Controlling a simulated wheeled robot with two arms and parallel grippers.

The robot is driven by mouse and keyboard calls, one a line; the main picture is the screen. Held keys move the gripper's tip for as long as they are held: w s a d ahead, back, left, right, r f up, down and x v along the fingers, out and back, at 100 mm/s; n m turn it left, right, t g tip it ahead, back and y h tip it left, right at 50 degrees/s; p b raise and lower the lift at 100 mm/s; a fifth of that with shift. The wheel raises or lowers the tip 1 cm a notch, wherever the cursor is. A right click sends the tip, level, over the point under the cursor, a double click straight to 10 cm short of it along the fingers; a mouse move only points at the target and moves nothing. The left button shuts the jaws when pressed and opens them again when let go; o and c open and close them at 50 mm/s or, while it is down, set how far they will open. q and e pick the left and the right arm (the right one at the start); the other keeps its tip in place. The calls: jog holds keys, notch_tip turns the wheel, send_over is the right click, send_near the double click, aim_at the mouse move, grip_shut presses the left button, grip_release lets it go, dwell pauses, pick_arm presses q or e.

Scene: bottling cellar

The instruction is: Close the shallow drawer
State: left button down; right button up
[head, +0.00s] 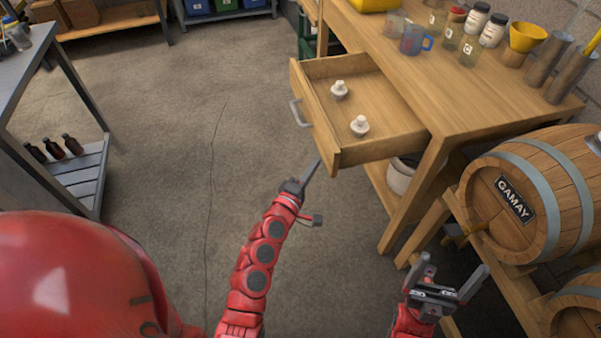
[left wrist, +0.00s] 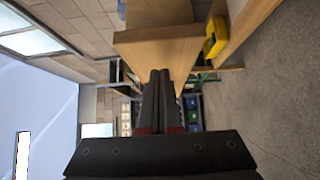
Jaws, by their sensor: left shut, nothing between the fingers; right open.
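The shallow drawer (head: 380,145) is pulled out from the wooden workbench in the head view, with its grey bar handle (head: 300,113) on the front panel. Two small pale stoppers (head: 359,126) sit inside it. My left gripper (head: 314,166) is shut and empty, its tips close to the near end of the drawer's front panel. I cannot tell whether they touch it. In the left wrist view the shut fingers (left wrist: 160,85) point toward a wooden panel that fills the upper middle. My right gripper (head: 457,274) is open and empty, low beside the bench's front leg.
The workbench (head: 390,55) carries jars, a blue-handled jug (head: 413,40) and a yellow funnel (head: 526,37). A barrel marked GAMAY (head: 530,190) lies at the right. A metal rack with brown bottles (head: 72,144) stands left. The floor (head: 190,120) between is clear.

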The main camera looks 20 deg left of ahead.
aim_at(417, 140)
pick_arm(q)
jog(key=shift+w+d, duration=0.5)
jog(key=shift+d, duration=0.25)
jog(key=shift+d, duration=0.1)
jog(key=shift+w+d, duration=0.2)
jog(key=w+d, duration=0.2)
jog(key=d, duration=0.1)
jog(key=w+d, duration=0.2)
jog(key=d, duration=0.2)
jog(key=w+d, duration=0.3)
jog(key=d, duration=0.1)
jog(key=shift+w, duration=0.1)
jog(key=w+d+b, duration=0.1)
jog(key=w+d, duration=0.1)
jog(key=d, duration=0.1)
jog(key=w+d+b, duration=0.1)
jog(key=w+d, duration=0.2)
jog(key=d, duration=0.1)
jog(key=w+d+b, duration=0.1)
jog(key=w+d, duration=0.1)
jog(key=d, duration=0.2)
jog(key=shift+w+f, duration=0.1)
jog(key=shift+w, duration=0.2)
jog(key=shift+w+d+b, duration=0.4)
jog(key=shift+d+b, duration=0.05)
jog(key=shift+d, duration=0.2)
jog(key=shift+r, duration=0.2)
jog(key=shift+d+r, duration=0.1)
jog(key=shift+r, duration=0.05)
